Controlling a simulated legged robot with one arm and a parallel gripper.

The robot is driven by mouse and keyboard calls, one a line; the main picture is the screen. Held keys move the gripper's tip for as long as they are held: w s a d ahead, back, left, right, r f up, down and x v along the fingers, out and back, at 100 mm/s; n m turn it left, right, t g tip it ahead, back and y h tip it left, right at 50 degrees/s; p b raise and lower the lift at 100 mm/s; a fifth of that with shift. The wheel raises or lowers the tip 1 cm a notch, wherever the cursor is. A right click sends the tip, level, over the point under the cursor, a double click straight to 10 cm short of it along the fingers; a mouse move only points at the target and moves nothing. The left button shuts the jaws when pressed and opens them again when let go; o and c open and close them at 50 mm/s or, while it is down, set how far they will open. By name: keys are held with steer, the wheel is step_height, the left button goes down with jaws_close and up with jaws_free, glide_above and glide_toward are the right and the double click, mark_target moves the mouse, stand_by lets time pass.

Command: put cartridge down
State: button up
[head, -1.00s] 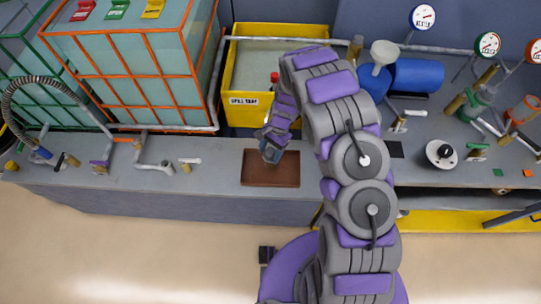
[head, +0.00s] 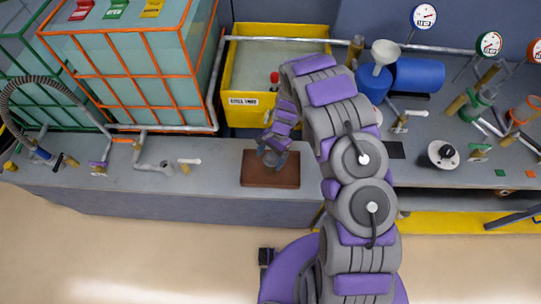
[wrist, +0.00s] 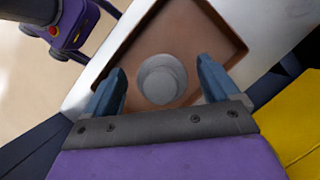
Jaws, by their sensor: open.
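The cartridge (wrist: 162,80) is a grey round piece with a stepped top, seen end-on in the wrist view. It stands over the floor of the shallow brown tray (wrist: 192,22), between my two blue-grey fingers. My gripper (wrist: 160,68) is open, with a visible gap on each side of the cartridge. In the head view my gripper (head: 272,157) is low over the brown tray (head: 285,178) on the grey bench. The cartridge is hard to tell from the fingers there.
The yellow spill tray (head: 250,117) stands behind the brown tray, with a red-topped item (head: 274,77) at it. Valves and pipes line the bench (head: 215,175) to the left. A blue tank (head: 418,76) and a funnel (head: 385,52) stand at the right back.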

steer(key=shift+r, duration=0.1)
steer(key=s+d+r+n+h+p, duration=0.1)
steer(key=d+r, duration=0.3)
steer(key=r, duration=0.8)
steer(key=d+r+n+p, duration=0.15)
steer(key=d+r, duration=0.25)
steer(key=r, duration=0.8)
steer(key=s+d+r+n+t+h, duration=0.1)
steer(key=s+d+r, duration=0.1)
steer(key=s+r, duration=0.6)
steer(key=s+d+r+n, duration=0.2)
steer(key=s+d+r, duration=0.1)
steer(key=s+r, duration=0.55)
steer(key=s+d+n, duration=0.1)
steer(key=s+n, duration=0.1)
steer(key=s, duration=1.2)
steer(key=shift+s+d+t+h, duration=0.3)
steer(key=shift+s+t+h, duration=0.05)
steer(key=shift+t+h, duration=0.05)
steer(key=shift+n, duration=0.25)
